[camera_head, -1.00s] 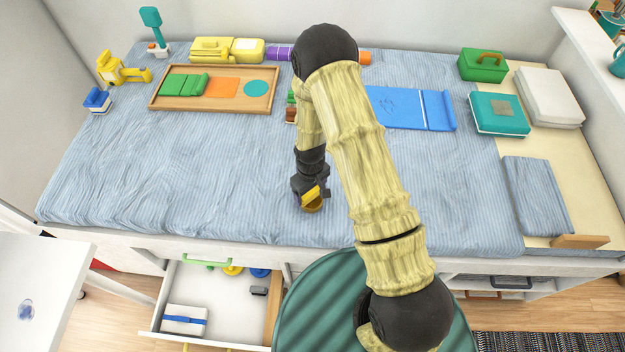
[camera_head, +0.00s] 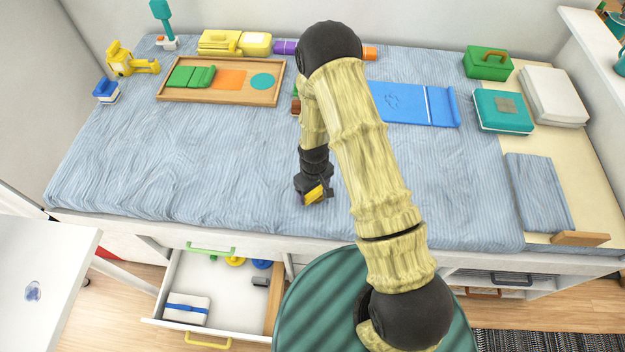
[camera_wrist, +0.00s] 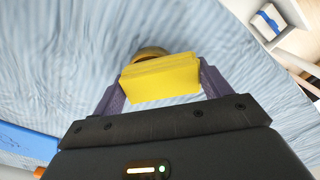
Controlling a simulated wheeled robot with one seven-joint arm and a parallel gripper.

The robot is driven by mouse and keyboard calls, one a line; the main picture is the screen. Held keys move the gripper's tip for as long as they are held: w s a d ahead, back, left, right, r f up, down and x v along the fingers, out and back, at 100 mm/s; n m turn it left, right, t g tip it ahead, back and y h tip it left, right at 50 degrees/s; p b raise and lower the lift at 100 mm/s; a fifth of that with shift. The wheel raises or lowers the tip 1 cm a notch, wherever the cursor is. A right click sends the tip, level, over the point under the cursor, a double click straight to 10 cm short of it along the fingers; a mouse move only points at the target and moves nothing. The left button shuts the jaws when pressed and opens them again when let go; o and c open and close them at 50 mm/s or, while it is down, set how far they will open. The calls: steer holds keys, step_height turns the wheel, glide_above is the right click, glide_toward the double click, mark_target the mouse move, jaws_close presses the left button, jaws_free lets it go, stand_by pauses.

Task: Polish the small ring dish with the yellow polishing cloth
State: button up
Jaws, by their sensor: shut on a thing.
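My gripper (camera_wrist: 160,88) is shut on the yellow polishing cloth (camera_wrist: 160,80), a thick folded block between the two fingers. The cloth (camera_head: 314,194) also shows in the head view, low over the front middle of the bed. The small ring dish (camera_wrist: 151,52), brownish gold and round, lies on the blue striped cover just beyond the cloth in the wrist view. The cloth hides most of the dish there. I cannot tell whether they touch. In the head view the dish is hidden by my gripper and the cloth.
The striped bed cover (camera_head: 190,160) is clear around my gripper. A wooden tray (camera_head: 190,97) lies at the back left and a blue mat (camera_head: 405,103) at the back right. An open drawer (camera_head: 222,300) with a strapped white box (camera_head: 187,309) juts out below the bed's front.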

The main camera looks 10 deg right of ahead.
steer(key=shift+s+r+p, duration=0.25)
steer(key=shift+r+p, duration=0.05)
steer(key=shift+r, duration=0.3)
steer(key=shift+s+r+p, duration=0.2)
steer(key=shift+r+p, duration=0.05)
steer(key=shift+r, duration=0.3)
steer(key=shift+w+d+r+p, duration=0.2)
steer(key=shift+d+r+p, duration=0.15)
steer(key=shift+r+p, duration=0.25)
steer(key=shift+w+a+r, duration=0.1)
steer(key=shift+w+r, duration=0.1)
steer(key=shift+r, duration=0.15)
steer(key=shift+w+a+r+p, duration=0.1)
steer(key=shift+a+r+p, duration=0.1)
steer(key=shift+r+p, duration=0.55)
steer(key=shift+a+r+p, duration=0.25)
steer(key=shift+r+p, duration=0.2)
steer(key=shift+r, duration=0.3)
steer(key=shift+s+r, duration=0.3)
steer(key=shift+d+r, duration=0.1)
steer(key=shift+d, duration=0.3)
steer(key=shift+a, duration=0.1)
